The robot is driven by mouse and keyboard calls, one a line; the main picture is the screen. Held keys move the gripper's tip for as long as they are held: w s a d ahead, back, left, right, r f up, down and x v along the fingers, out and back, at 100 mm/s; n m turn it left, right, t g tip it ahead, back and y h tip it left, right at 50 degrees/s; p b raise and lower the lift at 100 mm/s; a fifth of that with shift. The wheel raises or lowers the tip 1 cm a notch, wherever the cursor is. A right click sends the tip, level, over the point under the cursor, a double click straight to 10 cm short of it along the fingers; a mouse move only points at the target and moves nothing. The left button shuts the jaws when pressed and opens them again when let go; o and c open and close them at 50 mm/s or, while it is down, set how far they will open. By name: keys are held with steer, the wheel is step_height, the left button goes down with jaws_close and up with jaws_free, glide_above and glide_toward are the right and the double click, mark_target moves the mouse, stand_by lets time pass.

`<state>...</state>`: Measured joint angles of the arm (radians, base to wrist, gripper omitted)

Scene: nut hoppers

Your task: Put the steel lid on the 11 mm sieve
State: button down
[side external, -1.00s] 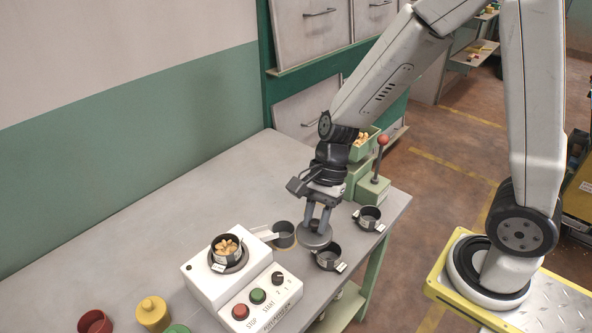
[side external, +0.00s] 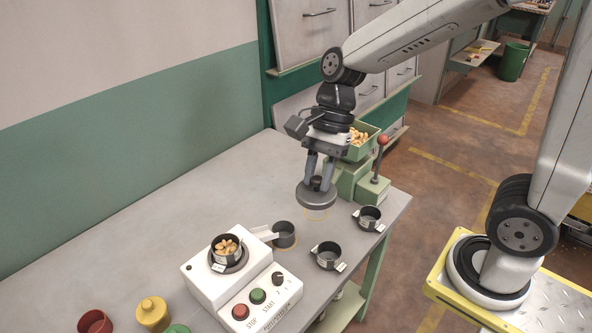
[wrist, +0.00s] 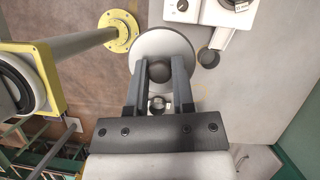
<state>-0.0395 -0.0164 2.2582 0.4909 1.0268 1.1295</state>
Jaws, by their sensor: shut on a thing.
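My gripper (side external: 318,180) is shut on the knob of the round grey steel lid (side external: 315,197) and holds it level above the bench. In the wrist view the lid (wrist: 150,45) hangs between the fingers. A sieve holding nuts (side external: 217,257) sits on the white shaker. Two empty dark sieves with small white tags stand on the bench, one at the front (side external: 327,262) and one near the right edge (side external: 369,225). The tags are too small to read, so I cannot tell which sieve is the 11 mm one.
The white shaker (side external: 205,280) with buttons and a knob stands left of the lid. A green hopper (side external: 362,152) with nuts and a red-knobbed lever stands behind. Red and yellow containers are at front left. The bench's left back is clear.

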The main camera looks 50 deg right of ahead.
stand_by(0.5)
steer(key=w+a+f, duration=0.3)
steer(key=w+a, duration=0.3)
steer(key=w+a+f, duration=0.4)
steer(key=w+a, duration=0.2)
steer(key=w, duration=0.1)
steer(key=shift+w+f, duration=0.25)
steer(key=shift+f, duration=0.05)
steer(key=shift+d+f, duration=0.1)
steer(key=shift+f, duration=2.7)
steer(key=shift+f, duration=0.5)
stand_by(0.4)
